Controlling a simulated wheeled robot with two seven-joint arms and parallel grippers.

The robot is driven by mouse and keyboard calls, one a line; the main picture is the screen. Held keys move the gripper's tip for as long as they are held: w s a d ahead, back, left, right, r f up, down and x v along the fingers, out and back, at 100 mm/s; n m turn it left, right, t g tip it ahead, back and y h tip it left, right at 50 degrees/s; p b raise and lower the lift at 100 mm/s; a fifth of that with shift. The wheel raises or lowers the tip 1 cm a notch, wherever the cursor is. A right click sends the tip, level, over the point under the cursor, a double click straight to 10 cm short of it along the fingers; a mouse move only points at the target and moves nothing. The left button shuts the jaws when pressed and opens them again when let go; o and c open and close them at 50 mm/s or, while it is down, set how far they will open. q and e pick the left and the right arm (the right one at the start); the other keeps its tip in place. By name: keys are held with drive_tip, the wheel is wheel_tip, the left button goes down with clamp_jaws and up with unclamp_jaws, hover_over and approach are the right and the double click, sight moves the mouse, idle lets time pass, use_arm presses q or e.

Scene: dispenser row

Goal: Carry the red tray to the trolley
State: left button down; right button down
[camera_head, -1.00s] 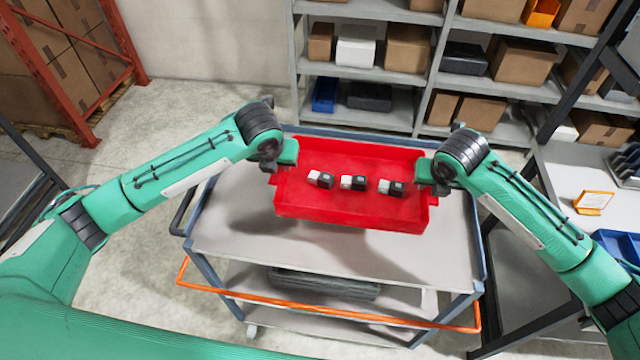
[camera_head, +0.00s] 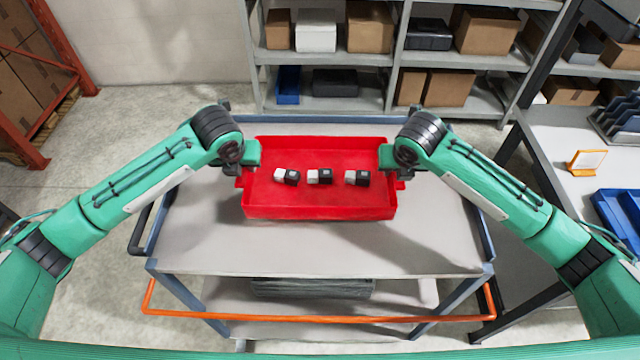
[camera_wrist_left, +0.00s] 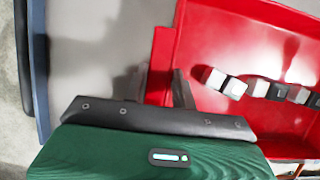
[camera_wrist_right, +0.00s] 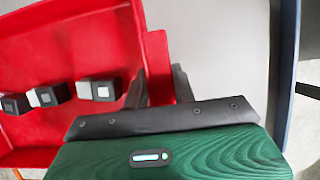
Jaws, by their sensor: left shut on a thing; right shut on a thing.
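The red tray (camera_head: 320,205) is over the top of the grey trolley (camera_head: 300,256), towards its far side. I cannot tell for sure whether it touches the top. It carries 3 black-and-white blocks (camera_head: 318,177) in a row. My left gripper (camera_head: 243,172) is shut on the tray's left end, and my right gripper (camera_head: 397,172) is shut on its right end. In the left wrist view the tray wall (camera_wrist_left: 160,62) lies at the fingers (camera_wrist_left: 172,92). In the right wrist view the tray (camera_wrist_right: 100,40) lies at the fingers (camera_wrist_right: 160,88).
The trolley has an orange front bar (camera_head: 320,318) and a lower shelf with a dark item (camera_head: 312,288). Shelving with boxes (camera_head: 430,85) stands behind. A side table (camera_head: 560,170) at right holds an orange-framed sign (camera_head: 586,162) and a blue bin (camera_head: 618,215).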

use_arm(q)
drive_tip(key=shift+w, duration=0.1)
use_arm(e)
drive_tip(key=shift+w, duration=0.1)
use_arm(q)
drive_tip(key=shift+f, duration=0.15)
use_arm(e)
drive_tip(key=shift+f, duration=0.15)
